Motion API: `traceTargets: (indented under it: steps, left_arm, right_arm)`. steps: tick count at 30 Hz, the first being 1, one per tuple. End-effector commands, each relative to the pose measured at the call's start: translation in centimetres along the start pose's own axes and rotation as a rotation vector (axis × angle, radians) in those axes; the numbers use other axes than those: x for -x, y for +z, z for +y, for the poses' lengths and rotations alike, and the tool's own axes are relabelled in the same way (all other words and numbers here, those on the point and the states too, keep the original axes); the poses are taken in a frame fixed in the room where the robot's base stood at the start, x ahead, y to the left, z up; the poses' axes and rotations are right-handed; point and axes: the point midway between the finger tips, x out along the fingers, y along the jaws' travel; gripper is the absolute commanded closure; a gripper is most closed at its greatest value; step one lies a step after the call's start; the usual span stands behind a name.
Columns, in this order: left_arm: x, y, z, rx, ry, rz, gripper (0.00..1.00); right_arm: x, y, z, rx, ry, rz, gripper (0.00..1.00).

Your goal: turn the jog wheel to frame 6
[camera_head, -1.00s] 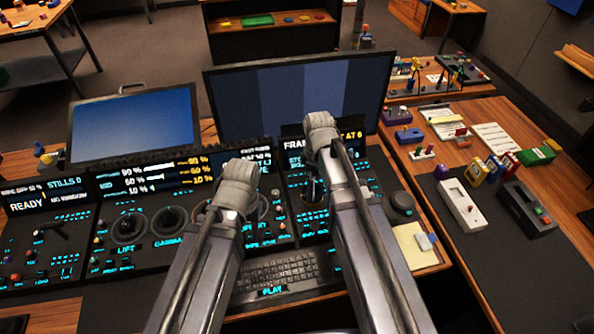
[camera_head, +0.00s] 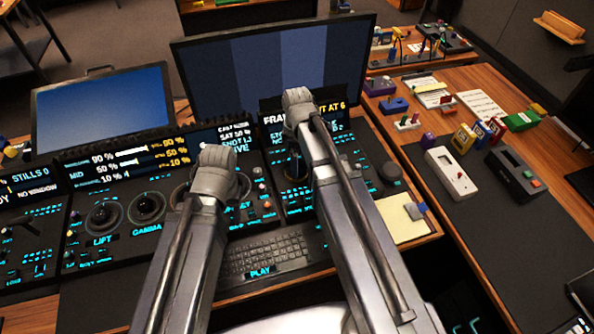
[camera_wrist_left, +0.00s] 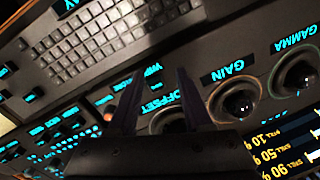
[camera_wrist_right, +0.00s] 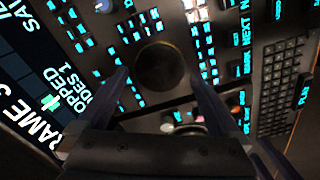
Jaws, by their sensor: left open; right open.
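The jog wheel (camera_wrist_right: 158,66) is a dark round disc on the black panel in the right wrist view. My right gripper (camera_wrist_right: 158,80) is open, with one finger at each side of the wheel in that view; I cannot tell whether they touch it. In the head view my right gripper (camera_head: 300,108) largely hides the wheel. The frame display (camera_head: 318,105) reads "CUT AT 6" in part, and in the right wrist view its frame line (camera_wrist_right: 40,120) seems to end in 3. My left gripper (camera_wrist_left: 153,88) is open and empty above the panel near the offset trackball (camera_wrist_left: 168,120).
The gain trackball (camera_wrist_left: 236,100) and gamma trackball (camera_wrist_left: 297,72) lie beside my left gripper. A keyboard (camera_head: 270,255) lies in front of the panels. A dark round knob (camera_head: 391,172) and a yellow notepad (camera_head: 400,222) are at the right. Monitors (camera_head: 275,70) stand behind.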

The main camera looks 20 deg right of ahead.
Motion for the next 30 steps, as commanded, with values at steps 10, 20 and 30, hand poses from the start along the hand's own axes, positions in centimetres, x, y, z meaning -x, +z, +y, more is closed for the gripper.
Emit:
traceTargets:
  steps: [10,20,30]
  left_arm:
    - [-2.8,-0.2,0.3,0.0,0.0,0.0,0.5]
    - [-2.7,-0.2,0.2,0.0,0.0,0.0,0.5]
    - [-2.7,-0.2,0.2,0.0,0.0,0.0,0.5]
  right_arm:
    - [-2.8,0.0,0.0,0.0,0.0,0.0,0.0]
    - [-2.7,0.0,0.0,0.0,0.0,0.0,0.14]
    - [-2.7,0.0,0.0,0.0,0.0,0.0,0.52]
